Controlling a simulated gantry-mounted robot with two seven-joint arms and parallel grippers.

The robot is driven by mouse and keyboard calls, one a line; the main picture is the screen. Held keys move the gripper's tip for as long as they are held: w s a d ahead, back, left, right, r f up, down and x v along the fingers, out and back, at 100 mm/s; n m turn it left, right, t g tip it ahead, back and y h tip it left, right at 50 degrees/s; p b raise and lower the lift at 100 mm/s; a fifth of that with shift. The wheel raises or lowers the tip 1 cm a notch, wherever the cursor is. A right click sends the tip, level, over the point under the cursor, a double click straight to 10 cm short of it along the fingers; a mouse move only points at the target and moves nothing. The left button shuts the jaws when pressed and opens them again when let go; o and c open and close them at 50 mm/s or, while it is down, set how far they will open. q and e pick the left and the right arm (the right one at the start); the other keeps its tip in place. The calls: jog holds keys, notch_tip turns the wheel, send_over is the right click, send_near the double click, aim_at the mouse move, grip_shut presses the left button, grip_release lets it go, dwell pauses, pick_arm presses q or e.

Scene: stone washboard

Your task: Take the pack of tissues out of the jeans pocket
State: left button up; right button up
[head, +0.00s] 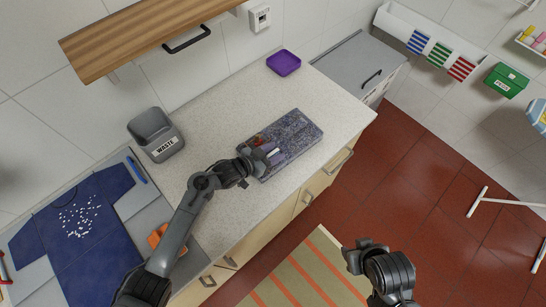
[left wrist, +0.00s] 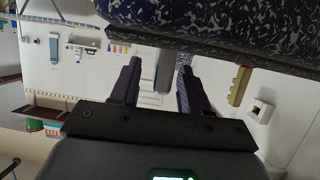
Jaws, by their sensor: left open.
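A flat slab covered in dark blue and grey speckled cloth, which looks like the folded jeans (head: 296,135), lies on the counter. It fills the top of the left wrist view (left wrist: 215,18). My left gripper (head: 266,155) is at its near left edge. Its jaws (left wrist: 157,72) are apart and appear empty. A small pale piece shows by the fingertips in the head view; I cannot tell whether it is the pack of tissues. A grey-blue strip shows between the fingers in the left wrist view, also unclear. My right gripper (head: 362,256) hangs over the floor; its jaws are unclear.
A grey waste bin (head: 154,134) and a purple tray (head: 284,62) stand on the pale counter (head: 215,105). A blue shirt (head: 75,222) and an orange item (head: 155,237) lie at left. A wooden shelf (head: 140,35) hangs above. The counter right of the slab is clear.

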pick_arm(q)
jog(key=shift+c, duration=0.4)
grip_shut()
